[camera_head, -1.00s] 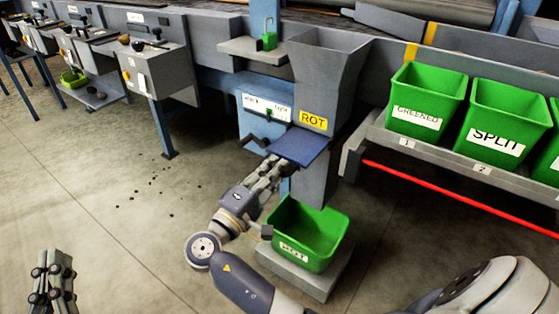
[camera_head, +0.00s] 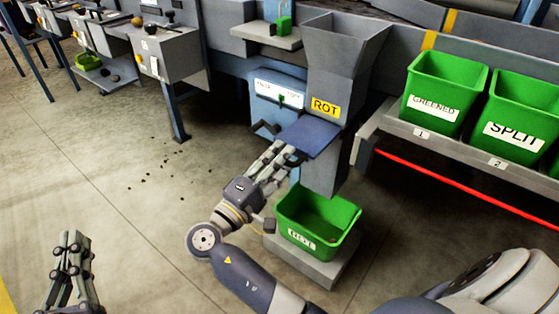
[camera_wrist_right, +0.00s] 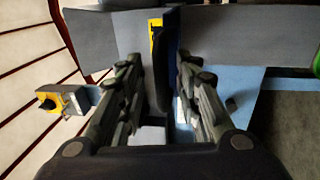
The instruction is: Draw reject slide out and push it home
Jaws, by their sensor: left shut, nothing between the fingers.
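The reject slide, a flat blue plate (camera_head: 309,136), sticks out from the grey chute (camera_head: 340,75) just below its yellow ROT label (camera_head: 325,107). My right gripper (camera_head: 285,151) is at the slide's near left edge. In the right wrist view its fingers (camera_wrist_right: 160,75) stand apart, with a dark upright slab between them, seen edge-on; gaps show beside it, and I cannot tell whether either finger touches. My left gripper (camera_head: 75,245) is shut and empty, low at the left over bare floor, far from the slide.
A green bin (camera_head: 315,222) stands on a grey plinth (camera_head: 320,272) below the chute. A blue box with a white label (camera_head: 278,92) is left of the chute. Labelled green bins (camera_head: 445,92) sit on a shelf (camera_head: 460,150) at right, above a red bar. The left floor is mostly clear.

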